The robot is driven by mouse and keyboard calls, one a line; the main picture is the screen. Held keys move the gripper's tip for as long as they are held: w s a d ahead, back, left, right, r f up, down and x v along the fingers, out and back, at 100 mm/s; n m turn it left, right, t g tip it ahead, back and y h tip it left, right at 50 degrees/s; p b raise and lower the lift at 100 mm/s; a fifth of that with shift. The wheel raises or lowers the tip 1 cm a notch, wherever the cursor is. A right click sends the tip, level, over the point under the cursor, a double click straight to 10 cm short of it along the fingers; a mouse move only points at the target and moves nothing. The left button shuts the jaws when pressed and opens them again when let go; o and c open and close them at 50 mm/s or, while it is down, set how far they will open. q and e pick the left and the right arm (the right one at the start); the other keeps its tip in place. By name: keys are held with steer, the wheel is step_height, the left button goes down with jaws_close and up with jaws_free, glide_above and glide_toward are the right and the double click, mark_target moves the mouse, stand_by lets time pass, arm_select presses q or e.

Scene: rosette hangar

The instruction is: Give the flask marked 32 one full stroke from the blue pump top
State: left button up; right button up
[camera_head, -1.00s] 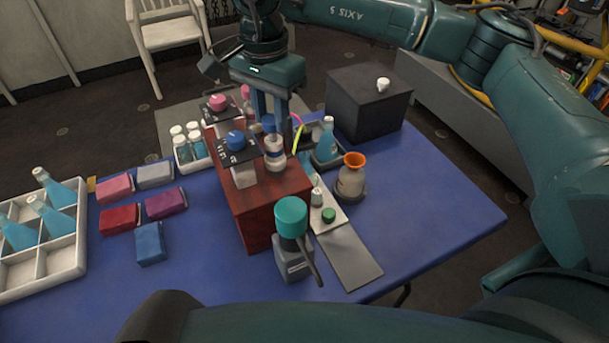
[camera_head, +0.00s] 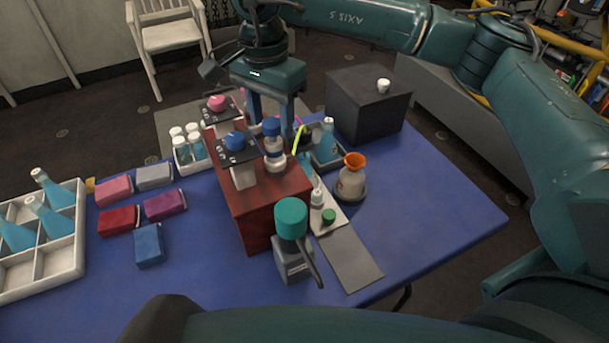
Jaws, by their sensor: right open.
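The blue pump top (camera_head: 235,141) sits above a black marked plate on the red block (camera_head: 262,205). A white bottle with a blue cap and blue band (camera_head: 275,160) stands upright on the block, just right of the pump. My right gripper (camera_head: 271,117) points down, open, with its fingers around or just behind the bottle's cap; I cannot tell if they touch. A teal flask (camera_head: 328,142) stands in a dark tray to the right. I cannot read 32 on any flask. My left gripper is not in view.
A pink pump top (camera_head: 217,103) stands behind the blue one. The blue table is clear at front right.

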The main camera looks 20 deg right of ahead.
steer(key=shift+r, duration=0.1)
arm_select(q)
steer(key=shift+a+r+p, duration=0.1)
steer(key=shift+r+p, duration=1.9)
steer(key=shift+p, duration=0.05)
arm_select(e)
steer(key=shift+r, duration=3.5)
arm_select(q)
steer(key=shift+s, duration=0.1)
arm_select(e)
steer(key=shift+f, duration=0.15)
steer(key=shift+c, duration=0.2)
